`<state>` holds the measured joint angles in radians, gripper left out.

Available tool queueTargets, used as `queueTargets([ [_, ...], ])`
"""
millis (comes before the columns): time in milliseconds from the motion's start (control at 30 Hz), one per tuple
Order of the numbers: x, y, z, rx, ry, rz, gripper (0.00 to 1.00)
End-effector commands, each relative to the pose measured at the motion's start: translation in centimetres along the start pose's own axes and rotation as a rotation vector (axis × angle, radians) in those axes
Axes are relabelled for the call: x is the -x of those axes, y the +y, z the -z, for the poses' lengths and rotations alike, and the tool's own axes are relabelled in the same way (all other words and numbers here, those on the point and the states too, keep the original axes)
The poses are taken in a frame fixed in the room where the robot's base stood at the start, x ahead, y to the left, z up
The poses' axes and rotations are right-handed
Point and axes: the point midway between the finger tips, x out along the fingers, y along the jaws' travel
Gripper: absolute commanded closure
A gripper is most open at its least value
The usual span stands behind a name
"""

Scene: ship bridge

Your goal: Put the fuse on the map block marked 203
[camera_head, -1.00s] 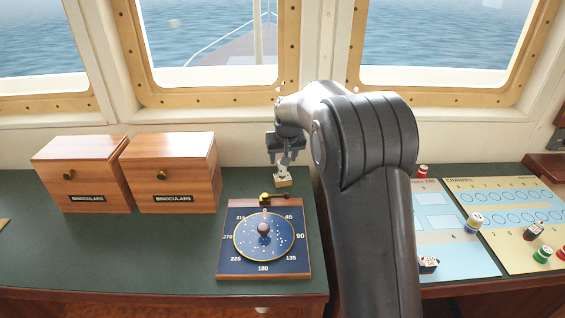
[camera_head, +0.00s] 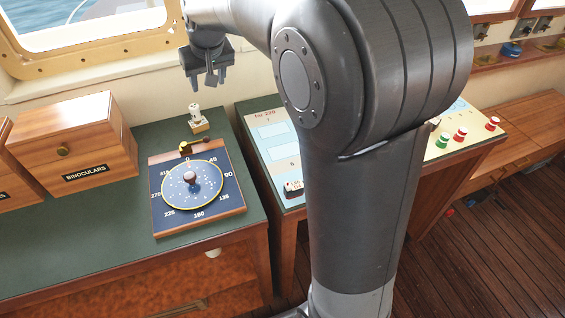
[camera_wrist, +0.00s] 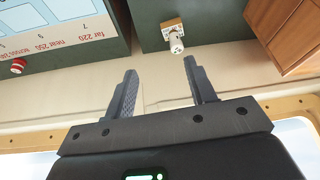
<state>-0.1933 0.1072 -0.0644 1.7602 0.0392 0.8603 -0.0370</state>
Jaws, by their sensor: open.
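The white fuse (camera_head: 195,112) stands upright on a small wooden map block (camera_head: 200,128) at the back of the green desk, behind the dial board. Both show in the wrist view too, the fuse (camera_wrist: 176,42) in front of the block (camera_wrist: 170,24). The mark on the block is too small to read. My gripper (camera_head: 209,82) is open and empty, above and apart from the fuse. In the wrist view its two fingers (camera_wrist: 160,72) are spread, with the fuse beyond their tips.
A blue dial board (camera_head: 228,198) lies just in front of the block. A binoculars box (camera_head: 85,140) stands left. A chart board (camera_head: 265,130) with blocks and coloured pieces lies right, partly hidden by my arm. The window wall (camera_head: 60,85) is close behind.

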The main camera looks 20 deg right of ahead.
Motion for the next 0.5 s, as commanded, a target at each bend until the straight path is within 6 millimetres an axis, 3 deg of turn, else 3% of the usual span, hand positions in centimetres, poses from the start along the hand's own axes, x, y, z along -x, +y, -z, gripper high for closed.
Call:
queueTargets([
  [33,1.8,0.6,-1.7,-0.011,0.01,-0.002,0.49],
  [200,5.9,1.8,-7.5,-0.041,0.025,-0.011,0.49],
  [500,10.4,2.9,-18.6,-0.085,0.053,-0.037,0.49],
])
